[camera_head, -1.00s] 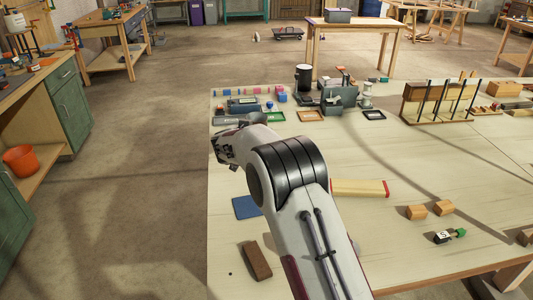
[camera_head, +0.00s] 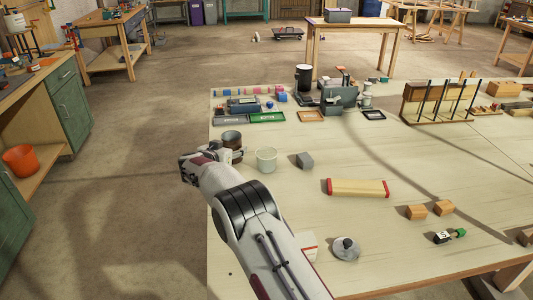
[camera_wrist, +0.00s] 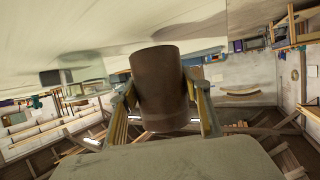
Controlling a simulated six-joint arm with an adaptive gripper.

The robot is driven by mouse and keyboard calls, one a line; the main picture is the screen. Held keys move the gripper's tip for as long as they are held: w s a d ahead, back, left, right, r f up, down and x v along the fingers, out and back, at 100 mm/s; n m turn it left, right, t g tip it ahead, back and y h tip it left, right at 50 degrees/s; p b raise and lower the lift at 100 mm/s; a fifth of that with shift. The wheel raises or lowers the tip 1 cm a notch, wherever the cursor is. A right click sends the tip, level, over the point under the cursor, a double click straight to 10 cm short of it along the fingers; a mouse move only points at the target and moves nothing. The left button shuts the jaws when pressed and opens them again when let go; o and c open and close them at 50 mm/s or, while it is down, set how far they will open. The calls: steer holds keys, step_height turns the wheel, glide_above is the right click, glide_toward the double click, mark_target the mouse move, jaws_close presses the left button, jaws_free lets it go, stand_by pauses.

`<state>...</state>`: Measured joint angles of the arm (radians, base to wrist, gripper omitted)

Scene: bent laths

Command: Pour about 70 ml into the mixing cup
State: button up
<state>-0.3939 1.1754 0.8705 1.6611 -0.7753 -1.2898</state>
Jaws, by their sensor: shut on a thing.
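My gripper (camera_wrist: 165,110) is shut on a brown cup (camera_wrist: 158,85), with one finger on each side of its wall. In the head view the brown cup (camera_head: 232,142) is at the end of my arm near the table's left edge, its open rim facing up. Its contents cannot be made out. A clear, pale cup (camera_head: 266,160), which looks like the mixing cup, stands upright on the table just right of the brown cup. The two look apart. I cannot tell any liquid in the clear cup.
A grey block (camera_head: 305,160) is right of the clear cup. A cream bar with red ends (camera_head: 358,188) lies farther right. A grey round lid with a knob (camera_head: 346,248) is near my arm. Green and grey trays (camera_head: 267,118) and a dark machine (camera_head: 340,97) stand behind.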

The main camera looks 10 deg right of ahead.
steer(key=shift+a+f, duration=0.25)
steer(key=shift+f, duration=0.1)
steer(key=shift+d, duration=0.1)
steer(key=shift+s+d+r+m+y, duration=0.15)
steer(key=shift+d+r+m+y, duration=0.2)
steer(key=shift+m, duration=0.35)
steer(key=shift+s+d+r+m+t+y, duration=0.1)
steer(key=shift+s+d+m+t+y, duration=0.1)
steer(key=shift+d+m+y, duration=0.35)
steer(key=shift+s+d+m+t+y, duration=0.2)
steer(key=shift+d+m+y, duration=0.25)
steer(key=shift+m, duration=0.2)
steer(key=shift+s+d+r+m+t+y, duration=0.1)
steer(key=shift+d+r+m+t+y, duration=0.25)
steer(key=shift+r+m, duration=0.35)
steer(key=shift+d+r+m+t+y, duration=0.1)
steer(key=shift+r+m+y, duration=0.4)
steer(key=shift+r, duration=0.3)
steer(key=shift+s+d+r+m+t+y, duration=0.1)
steer(key=shift+d+r+m+t+y, duration=0.15)
steer(key=shift+r+m, duration=0.5)
steer(key=shift+f+m+y+p, duration=0.2)
steer(key=shift+m+y+p, duration=0.1)
steer(key=shift+m+y, duration=0.05)
